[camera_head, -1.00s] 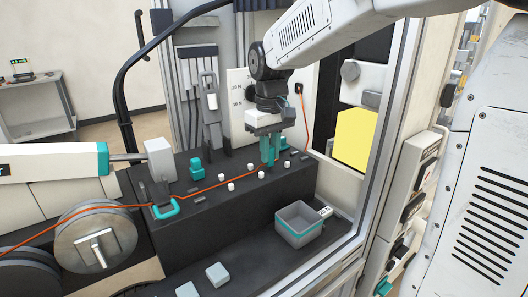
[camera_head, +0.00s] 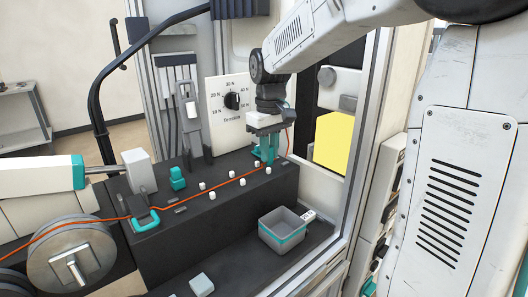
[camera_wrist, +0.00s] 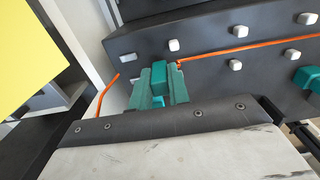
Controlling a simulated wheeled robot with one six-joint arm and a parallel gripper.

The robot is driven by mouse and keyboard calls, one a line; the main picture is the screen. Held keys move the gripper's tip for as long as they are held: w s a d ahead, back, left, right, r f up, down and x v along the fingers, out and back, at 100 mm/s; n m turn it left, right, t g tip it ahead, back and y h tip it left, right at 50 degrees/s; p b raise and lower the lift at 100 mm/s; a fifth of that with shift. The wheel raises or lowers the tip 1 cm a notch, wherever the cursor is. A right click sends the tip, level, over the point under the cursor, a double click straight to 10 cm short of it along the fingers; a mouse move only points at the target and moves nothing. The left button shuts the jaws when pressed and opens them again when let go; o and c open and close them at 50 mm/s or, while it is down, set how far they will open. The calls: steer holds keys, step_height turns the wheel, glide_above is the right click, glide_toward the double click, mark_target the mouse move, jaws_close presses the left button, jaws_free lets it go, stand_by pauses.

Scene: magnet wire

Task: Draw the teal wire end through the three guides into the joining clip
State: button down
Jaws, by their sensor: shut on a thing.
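The orange wire (camera_head: 222,185) runs from the spool at the left through a teal clamp (camera_head: 146,219) and along the dark block to my gripper (camera_head: 265,157). My gripper's teal fingers are shut on a small teal piece, the wire end (camera_wrist: 174,77), with the orange wire leaving it to the right in the wrist view. White pegs in pairs form the guides (camera_head: 243,182). The wire passes between the pegs I can see. One peg (camera_wrist: 173,45) stands just beyond the fingers. I cannot pick out the joining clip; the gripper may hide it.
A second orange strand (camera_wrist: 104,92) rises beside the fingers. A teal block (camera_head: 177,178) stands behind the wire. A grey bin (camera_head: 283,232) sits on the lower ledge. A frame post (camera_head: 366,110) and a yellow panel (camera_head: 332,140) are close at the right.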

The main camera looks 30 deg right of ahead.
steer(key=shift+w+d, duration=0.2)
steer(key=shift+d, duration=0.75)
steer(key=shift+w+d, duration=0.15)
steer(key=shift+d, duration=0.75)
steer(key=shift+s+d, duration=0.1)
steer(key=shift+s, duration=0.05)
steer(key=shift+f, duration=0.35)
steer(key=c, duration=1.3)
jaws_free()
steer(key=shift+o, duration=0.2)
steer(key=shift+r, duration=2.5)
